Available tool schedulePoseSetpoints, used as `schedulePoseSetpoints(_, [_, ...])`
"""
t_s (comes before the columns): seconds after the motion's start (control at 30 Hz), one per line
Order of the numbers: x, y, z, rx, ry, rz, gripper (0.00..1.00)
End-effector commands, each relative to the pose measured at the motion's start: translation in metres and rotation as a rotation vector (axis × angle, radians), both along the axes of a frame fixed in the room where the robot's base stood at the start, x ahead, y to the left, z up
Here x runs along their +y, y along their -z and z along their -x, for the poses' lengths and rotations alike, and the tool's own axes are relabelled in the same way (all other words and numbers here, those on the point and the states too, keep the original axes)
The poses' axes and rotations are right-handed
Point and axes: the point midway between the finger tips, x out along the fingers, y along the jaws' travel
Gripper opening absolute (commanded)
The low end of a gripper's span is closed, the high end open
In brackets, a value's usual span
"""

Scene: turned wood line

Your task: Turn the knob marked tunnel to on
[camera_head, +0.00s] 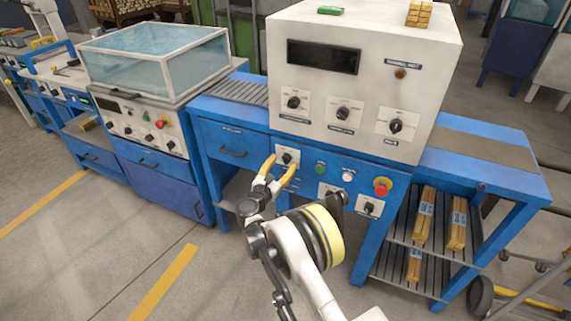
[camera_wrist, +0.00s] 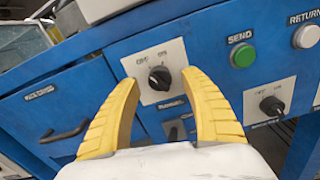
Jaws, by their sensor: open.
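A black rotary knob (camera_wrist: 160,78) sits on a white plate with small off and on marks, on the blue panel; it also shows in the head view (camera_head: 288,158). The label under it is partly hidden and I cannot read it surely as tunnel. Its pointer direction is hard to tell. My gripper (camera_head: 281,168) is open, its yellow fingers on either side of this knob in the wrist view, with no clear contact. The white machine box above carries three more knobs, at left (camera_head: 293,102), middle (camera_head: 343,113) and right (camera_head: 396,126); their labels are too small to read.
Right of the knob are a green SEND button (camera_wrist: 242,56), a white RETURN button (camera_wrist: 306,37) and a red stop button (camera_head: 382,187). Another knob (camera_wrist: 272,105) sits lower right. A drawer handle (camera_wrist: 64,132) juts out at left. Wood bundles (camera_head: 424,215) lie on lower shelves.

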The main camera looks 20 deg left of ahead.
Motion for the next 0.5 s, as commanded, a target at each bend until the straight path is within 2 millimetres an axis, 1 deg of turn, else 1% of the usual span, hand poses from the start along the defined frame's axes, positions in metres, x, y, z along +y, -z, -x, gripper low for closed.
schedulePoseSetpoints(0.03, [0.000, 0.002, -0.007, 0.000, 0.000, 0.000, 0.53])
schedulePoseSetpoints(0.1, [-0.001, 0.002, -0.015, 0.001, 0.000, 0.000, 0.53])
schedulePoseSetpoints(0.2, [-0.002, 0.000, -0.021, 0.001, 0.000, -0.001, 0.53])
schedulePoseSetpoints(0.47, [-0.002, -0.001, -0.024, 0.001, -0.001, -0.001, 0.53])
schedulePoseSetpoints(0.5, [-0.002, -0.001, -0.023, 0.001, -0.001, -0.001, 0.52])
